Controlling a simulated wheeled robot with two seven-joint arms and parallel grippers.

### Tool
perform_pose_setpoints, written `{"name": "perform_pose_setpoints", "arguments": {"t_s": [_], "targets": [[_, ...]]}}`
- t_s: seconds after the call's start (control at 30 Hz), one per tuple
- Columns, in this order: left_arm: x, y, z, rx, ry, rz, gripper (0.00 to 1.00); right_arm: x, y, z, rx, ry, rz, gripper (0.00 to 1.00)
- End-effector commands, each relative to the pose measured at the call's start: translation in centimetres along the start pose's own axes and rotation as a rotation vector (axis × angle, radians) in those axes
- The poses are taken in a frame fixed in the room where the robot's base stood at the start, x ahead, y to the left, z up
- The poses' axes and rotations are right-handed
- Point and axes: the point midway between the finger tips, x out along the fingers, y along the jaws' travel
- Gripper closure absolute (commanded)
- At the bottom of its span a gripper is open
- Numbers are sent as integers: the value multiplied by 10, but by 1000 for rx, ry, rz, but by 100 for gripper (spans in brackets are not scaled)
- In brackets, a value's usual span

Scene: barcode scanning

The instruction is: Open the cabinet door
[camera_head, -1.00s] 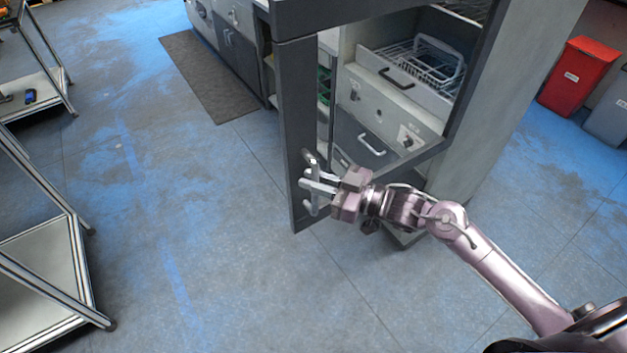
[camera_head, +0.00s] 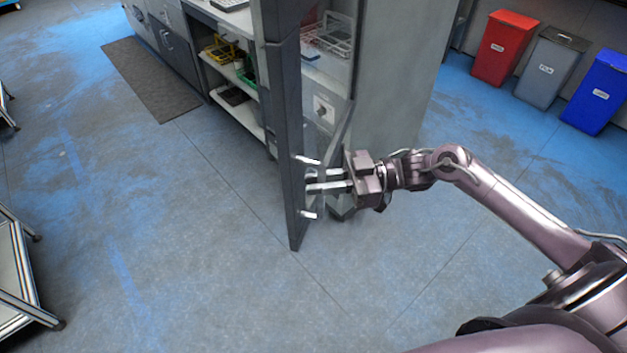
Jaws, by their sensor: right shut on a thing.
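The grey cabinet door (camera_head: 279,120) stands swung out from the cabinet (camera_head: 385,90), seen nearly edge-on in the head view. Its metal handle (camera_head: 309,213) is on the door's right face, low near its free edge. My right gripper (camera_head: 313,187) comes in from the right and is shut on the handle. The door partly hides the cabinet's inside, where a wire rack (camera_head: 329,39) and a grey drawer front with a knob show. My left gripper is not in view.
A red bin (camera_head: 503,48), a grey bin (camera_head: 549,60) and a blue bin (camera_head: 597,92) stand at the right. Counters with open shelves (camera_head: 232,75) lie behind the door. Metal carts (camera_head: 22,283) are at the left edge. The floor (camera_head: 180,230) left of the door is clear.

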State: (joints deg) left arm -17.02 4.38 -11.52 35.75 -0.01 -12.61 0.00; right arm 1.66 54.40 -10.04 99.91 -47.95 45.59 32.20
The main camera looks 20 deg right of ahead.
Motion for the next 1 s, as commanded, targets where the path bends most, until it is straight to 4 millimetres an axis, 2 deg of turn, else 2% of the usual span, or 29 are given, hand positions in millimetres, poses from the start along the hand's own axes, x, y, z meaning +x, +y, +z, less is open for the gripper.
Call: {"name": "perform_pose_setpoints", "arguments": {"t_s": [0.47,0.5,0.63,0.87,1.0], "targets": [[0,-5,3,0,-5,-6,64,-3,1,-2,-6,2,3,100],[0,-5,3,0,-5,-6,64,-3,1,-2,-6,2,3,83],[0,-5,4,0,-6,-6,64,-3,1,-2,-5,1,3,67],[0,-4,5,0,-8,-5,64,-3,1,-1,-3,1,3,67],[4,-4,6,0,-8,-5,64,-11,1,2,-2,-2,4,67]]}}
